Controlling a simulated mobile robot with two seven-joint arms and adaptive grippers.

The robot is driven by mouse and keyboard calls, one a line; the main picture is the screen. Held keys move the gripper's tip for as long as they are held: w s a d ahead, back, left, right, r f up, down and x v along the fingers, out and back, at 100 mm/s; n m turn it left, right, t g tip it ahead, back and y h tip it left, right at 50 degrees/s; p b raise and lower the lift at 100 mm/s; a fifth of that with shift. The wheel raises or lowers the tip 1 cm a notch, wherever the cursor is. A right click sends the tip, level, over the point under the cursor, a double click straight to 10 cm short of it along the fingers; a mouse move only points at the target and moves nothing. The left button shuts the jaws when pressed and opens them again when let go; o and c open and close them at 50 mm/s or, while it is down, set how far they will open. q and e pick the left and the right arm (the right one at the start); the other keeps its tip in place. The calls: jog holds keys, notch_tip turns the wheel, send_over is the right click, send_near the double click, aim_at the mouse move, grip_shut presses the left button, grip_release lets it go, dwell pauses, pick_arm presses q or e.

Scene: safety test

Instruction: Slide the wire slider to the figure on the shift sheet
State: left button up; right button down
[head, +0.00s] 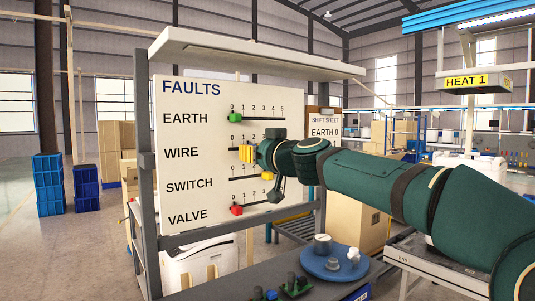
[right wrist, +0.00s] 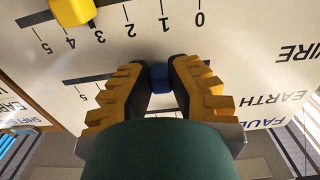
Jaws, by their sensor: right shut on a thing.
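The FAULTS board (head: 215,104) has labelled slider rows EARTH, WIRE, SWITCH and VALVE. My right gripper (head: 246,153) is at the WIRE row, shut on the blue wire slider (right wrist: 160,77), which shows between its fingers in the right wrist view. The slider's exact figure is hidden by the fingers; it looks low on the scale. The shift sheet (head: 324,125) right of the board reads EARTH 0; my right arm hides the area below that line. My left gripper is not in view.
The green earth slider (head: 235,117) stands at 0. The yellow switch slider (head: 267,175) is near 3 to 4, close below my gripper, and the red valve slider (head: 236,210) is near 0. A bench (head: 222,281) with a blue round tray (head: 315,268) lies below.

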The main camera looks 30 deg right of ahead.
jog(key=shift+a+r, duration=0.1)
jog(key=shift+a, duration=0.4)
jog(key=c, duration=0.9)
grip_release()
jog(key=shift+o, duration=0.2)
jog(key=s, duration=1.2)
jog(key=shift+d, duration=0.45)
